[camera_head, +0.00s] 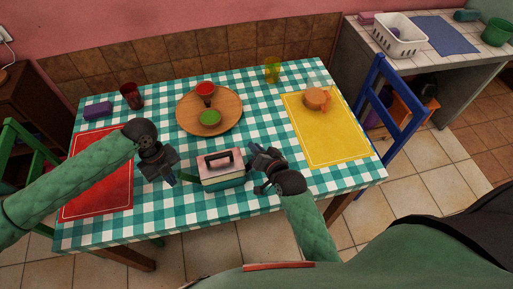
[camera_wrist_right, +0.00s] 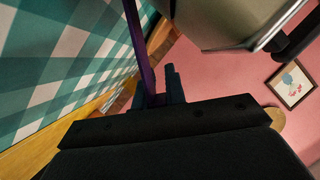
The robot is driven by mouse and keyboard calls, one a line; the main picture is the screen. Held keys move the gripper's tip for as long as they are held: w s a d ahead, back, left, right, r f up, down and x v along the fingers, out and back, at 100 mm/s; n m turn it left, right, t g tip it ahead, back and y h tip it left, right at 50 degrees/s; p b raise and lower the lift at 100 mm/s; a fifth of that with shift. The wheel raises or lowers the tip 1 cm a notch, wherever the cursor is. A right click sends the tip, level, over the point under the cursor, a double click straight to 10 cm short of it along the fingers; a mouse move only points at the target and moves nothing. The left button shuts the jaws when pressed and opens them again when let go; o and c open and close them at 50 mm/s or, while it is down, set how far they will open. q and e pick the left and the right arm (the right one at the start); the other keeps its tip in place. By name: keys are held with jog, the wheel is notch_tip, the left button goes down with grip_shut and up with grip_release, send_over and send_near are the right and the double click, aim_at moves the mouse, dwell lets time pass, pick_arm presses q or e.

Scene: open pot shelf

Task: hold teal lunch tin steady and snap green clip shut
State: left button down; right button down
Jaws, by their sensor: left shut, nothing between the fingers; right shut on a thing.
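The teal lunch tin (camera_head: 222,181) stands upright near the table's front edge, with a pale pink lid and a dark handle on top. In the right wrist view its metal side (camera_wrist_right: 240,22) fills the top right. The green clip (camera_head: 188,180) sticks out from the tin's left side. My left gripper (camera_head: 172,178) is shut and empty, just left of the clip; whether they touch is unclear. My right gripper (camera_head: 255,158) is at the tin's right side. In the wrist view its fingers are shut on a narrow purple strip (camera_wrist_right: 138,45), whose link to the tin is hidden.
A round wooden board (camera_head: 232,122) with a red cup and a green bowl lies behind the tin. A red mat (camera_head: 105,190) lies left and a yellow mat (camera_head: 330,140) right. A purple block (camera_head: 98,111) and dark red cup (camera_head: 131,95) stand back left.

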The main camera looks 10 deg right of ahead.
aim_at(188, 177)
pick_arm(q)
jog(key=shift+w+d, duration=0.1)
jog(key=shift+d, duration=2.6)
jog(key=shift+a, duration=0.1)
jog(key=shift+a, duration=1.6)
jog(key=s+d+v, duration=0.1)
jog(key=v, duration=0.7)
jog(key=shift+s+r, duration=0.45)
jog(key=shift+r, duration=0.15)
pick_arm(e)
jog(key=c, duration=0.6)
grip_release()
pick_arm(q)
jog(key=shift+r, duration=0.1)
pick_arm(e)
jog(key=shift+s, duration=0.1)
